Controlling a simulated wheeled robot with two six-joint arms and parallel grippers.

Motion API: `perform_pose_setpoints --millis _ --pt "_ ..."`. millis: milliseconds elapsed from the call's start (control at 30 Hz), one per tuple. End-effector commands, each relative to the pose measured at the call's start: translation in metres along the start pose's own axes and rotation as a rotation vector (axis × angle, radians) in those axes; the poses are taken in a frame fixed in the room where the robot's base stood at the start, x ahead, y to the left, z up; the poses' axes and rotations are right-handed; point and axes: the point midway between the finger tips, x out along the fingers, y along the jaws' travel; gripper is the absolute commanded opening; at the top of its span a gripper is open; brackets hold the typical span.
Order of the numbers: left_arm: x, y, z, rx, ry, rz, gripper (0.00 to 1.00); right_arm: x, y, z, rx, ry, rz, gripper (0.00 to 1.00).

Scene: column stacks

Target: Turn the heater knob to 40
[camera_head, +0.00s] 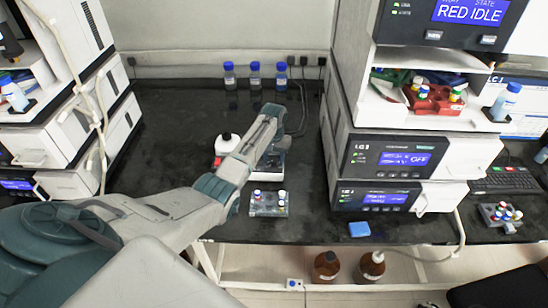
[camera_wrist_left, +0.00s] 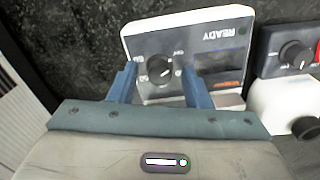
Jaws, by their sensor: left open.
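The number the knob points to is too small to read. In the head view my left gripper (camera_head: 275,140) is over the heater (camera_head: 270,172) and hides most of it. My right gripper is not in view.
A vial rack (camera_head: 268,206) is in front. Column stacks (camera_head: 385,165) stand left and right. Blue-capped bottles (camera_head: 254,75) stand behind.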

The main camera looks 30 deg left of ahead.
Motion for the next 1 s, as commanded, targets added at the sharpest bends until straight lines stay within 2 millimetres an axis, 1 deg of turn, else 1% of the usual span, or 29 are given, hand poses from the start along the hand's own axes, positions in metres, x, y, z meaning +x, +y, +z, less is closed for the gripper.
perform_pose_setpoints --millis 67,100,267,300,667,867,1000 --pt "0.0 0.0 0.0 0.0 0.0 0.0 0.44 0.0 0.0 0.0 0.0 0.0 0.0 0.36" --pt "0.0 0.0 0.0 0.0 0.0 0.0 0.4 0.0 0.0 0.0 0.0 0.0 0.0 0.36" --pt "0.0 0.0 0.0 0.0 0.0 0.0 0.09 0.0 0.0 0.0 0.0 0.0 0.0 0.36" --pt "0.0 0.0 0.0 0.0 0.0 0.0 0.01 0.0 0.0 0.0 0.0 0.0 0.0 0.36" --pt "-0.002 0.0 0.0 0.046 0.0 0.0 0.0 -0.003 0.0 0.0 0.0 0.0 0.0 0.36" --pt "-0.002 0.0 0.0 0.16 0.0 0.001 0.0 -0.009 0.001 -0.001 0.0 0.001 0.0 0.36" --pt "-0.003 0.0 0.0 0.279 -0.001 0.001 0.0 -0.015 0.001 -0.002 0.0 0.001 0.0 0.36"
